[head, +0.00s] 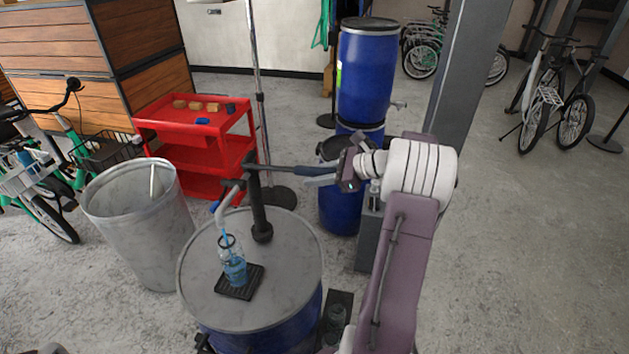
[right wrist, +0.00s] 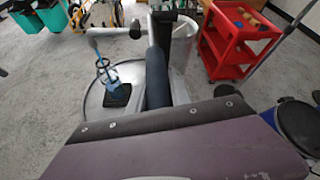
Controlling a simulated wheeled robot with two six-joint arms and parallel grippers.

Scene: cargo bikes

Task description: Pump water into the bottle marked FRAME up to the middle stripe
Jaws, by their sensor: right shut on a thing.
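A hand pump (head: 260,205) stands on the grey lid of a blue drum (head: 290,245). Its lever (head: 290,170) reaches out to the right, about level. My right gripper (head: 328,178) is shut on the lever's outer end; the lever's blue grip (right wrist: 158,78) also shows in the right wrist view. A clear bottle (head: 232,262) stands upright under the spout (head: 228,195), on a black mat (head: 240,283). Blue water fills roughly its lower half, and a pale blue stream or tube runs from spout to mouth. Marking and stripes are too small to read. My left gripper is out of view.
A grey bin (head: 140,225) stands left of the drum, a red cart (head: 200,130) behind it. Stacked blue barrels (head: 365,75) and a grey pillar (head: 465,70) stand behind my right arm. Bikes (head: 548,95) stand at the right. Open floor lies at the right.

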